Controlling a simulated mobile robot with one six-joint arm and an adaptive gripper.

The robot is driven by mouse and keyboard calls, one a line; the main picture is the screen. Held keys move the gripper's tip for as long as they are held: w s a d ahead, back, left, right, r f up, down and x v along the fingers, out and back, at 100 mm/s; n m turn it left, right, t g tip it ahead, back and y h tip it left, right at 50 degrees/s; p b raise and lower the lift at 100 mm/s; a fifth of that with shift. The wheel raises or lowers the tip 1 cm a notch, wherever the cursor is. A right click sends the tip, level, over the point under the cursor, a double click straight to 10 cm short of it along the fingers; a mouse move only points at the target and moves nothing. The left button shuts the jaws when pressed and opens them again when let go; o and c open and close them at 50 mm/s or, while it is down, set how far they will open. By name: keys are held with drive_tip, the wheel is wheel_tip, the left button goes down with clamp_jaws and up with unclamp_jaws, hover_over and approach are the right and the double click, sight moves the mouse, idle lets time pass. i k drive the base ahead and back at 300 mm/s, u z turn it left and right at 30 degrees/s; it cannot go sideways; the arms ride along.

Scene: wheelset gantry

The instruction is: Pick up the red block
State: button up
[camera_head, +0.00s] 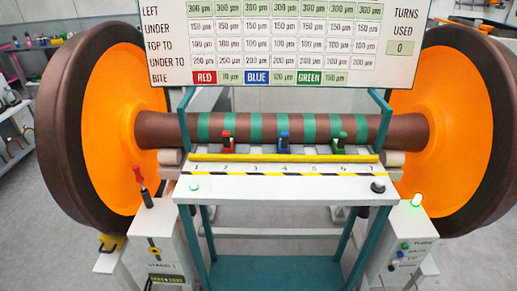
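The red block (227,142) is small and stands on the gantry's white bench, in front of the brown axle with green bands. My gripper is not in this view.
The axle (182,129) joins two large orange-faced wheels (122,130). A sign board (300,45) hangs above. A yellow bar (285,158) runs before the blocks.

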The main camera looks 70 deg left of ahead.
sight(228, 145)
drive_tip(key=z, duration=0.85)
drive_tip(key=k, duration=2.45)
drive_tip(key=u, duration=0.95)
